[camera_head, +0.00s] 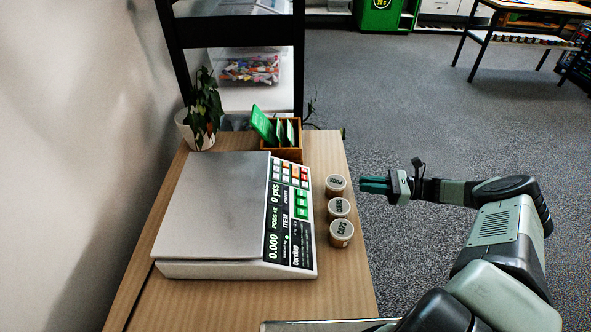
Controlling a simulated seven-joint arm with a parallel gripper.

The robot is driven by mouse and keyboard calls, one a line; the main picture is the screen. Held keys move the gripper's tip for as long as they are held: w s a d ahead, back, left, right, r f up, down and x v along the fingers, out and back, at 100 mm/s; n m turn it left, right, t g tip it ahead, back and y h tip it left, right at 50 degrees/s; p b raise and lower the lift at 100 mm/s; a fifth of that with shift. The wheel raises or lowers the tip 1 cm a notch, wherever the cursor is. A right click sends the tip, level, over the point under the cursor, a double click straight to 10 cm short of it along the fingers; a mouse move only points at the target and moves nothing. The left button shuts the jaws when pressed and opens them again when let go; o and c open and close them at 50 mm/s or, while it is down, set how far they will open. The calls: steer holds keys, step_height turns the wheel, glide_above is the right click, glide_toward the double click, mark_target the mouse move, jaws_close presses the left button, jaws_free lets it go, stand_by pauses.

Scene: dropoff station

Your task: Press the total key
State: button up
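A white counter scale (212,205) with a broad grey top plate stands on the wooden table. Its dark display panel (278,222) runs along the right side, showing 0.000 and 0 pts. A keypad (291,172) of small white and red or orange keys is at the panel's far end. Larger green keys (302,204) are nearer me. The key labels are too small to read, so I cannot tell which is the total key. My gripper (364,184) points left, to the right of the keypad and apart from it. Its teal fingers overlap in this view; their opening is unclear.
Three lidded tubs (341,233) stand in a row between the scale and my gripper. A wooden box with green packets (284,134) and a potted plant (199,112) are behind the scale. The wooden table's (345,290) right edge is close to the tubs; open floor lies beyond.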

mark_target(295, 172)
jaws_close()
stand_by(0.9)
steer(key=w+a+r+m+t+h, duration=0.2)
steer(key=a+r+m+h, duration=0.2)
steer(key=m, duration=0.6)
steer(key=w+a+r+m+t+h, duration=0.2)
steer(key=a+r+m+t+h, duration=0.1)
steer(key=a+r+m, duration=0.5)
steer(key=a+m+h, duration=0.1)
steer(key=a+m, duration=0.1)
steer(key=a, duration=0.1)
steer(key=shift+w+r+t, duration=0.15)
steer(key=shift+w+t, duration=0.15)
steer(key=shift+w, duration=0.1)
steer(key=shift+a+f, duration=0.6)
steer(key=shift+f, duration=0.75)
steer(key=shift+a+f, duration=0.65)
steer(key=shift+f, duration=0.7)
steer(key=shift+a+f, duration=0.6)
steer(key=shift+f, duration=0.75)
